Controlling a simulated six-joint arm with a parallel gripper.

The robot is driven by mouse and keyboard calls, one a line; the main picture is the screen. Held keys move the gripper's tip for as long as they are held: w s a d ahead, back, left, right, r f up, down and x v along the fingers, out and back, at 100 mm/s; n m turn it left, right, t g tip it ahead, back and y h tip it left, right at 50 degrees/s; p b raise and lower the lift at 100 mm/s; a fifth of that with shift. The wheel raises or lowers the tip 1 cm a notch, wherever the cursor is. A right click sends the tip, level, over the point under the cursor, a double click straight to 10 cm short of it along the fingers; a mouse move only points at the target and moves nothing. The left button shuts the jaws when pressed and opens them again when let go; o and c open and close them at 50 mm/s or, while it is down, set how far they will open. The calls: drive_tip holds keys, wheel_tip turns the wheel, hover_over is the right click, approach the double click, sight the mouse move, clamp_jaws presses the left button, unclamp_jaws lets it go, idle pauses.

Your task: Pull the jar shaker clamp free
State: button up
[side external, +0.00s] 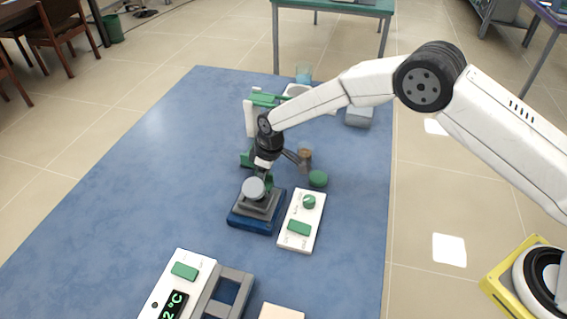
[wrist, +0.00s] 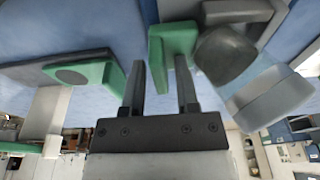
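The jar shaker (side external: 246,222) is a dark blue base with a grey stepped platform. A jar with a round grey lid (side external: 253,188) is on it; the wrist view shows the lid (wrist: 222,55) and clear body at right. The green clamp (wrist: 172,38) is an angled piece beside the jar, and a bit of its green shows by the lid in the side view. My gripper (wrist: 161,72) is open, its fingers apart. One green plate of the clamp appears between the fingertips, near the right one. Contact cannot be told. In the side view my gripper (side external: 265,172) is just above the shaker, its fingertips mostly hidden.
A white control box (side external: 301,222) with a green knob stands close right of the shaker. A green round object (side external: 318,178) and a small brown-topped jar (side external: 304,155) are behind it. A temperature display unit (side external: 180,285) is in front. The mat's left side (side external: 110,190) is clear.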

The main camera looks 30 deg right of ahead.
drive_tip(key=shift+s+f, duration=0.35)
drive_tip(key=shift+f, duration=0.25)
drive_tip(key=shift+a, duration=0.1)
clamp_jaws()
drive_tip(key=shift+w, duration=0.1)
drive_tip(key=shift+w+d, duration=0.35)
drive_tip(key=shift+d, duration=0.15)
unclamp_jaws()
drive_tip(key=shift+w, duration=0.1)
drive_tip(key=shift+r, duration=0.1)
wheel_tip(320, 180, up, 7)
drive_tip(key=shift+w, duration=0.2)
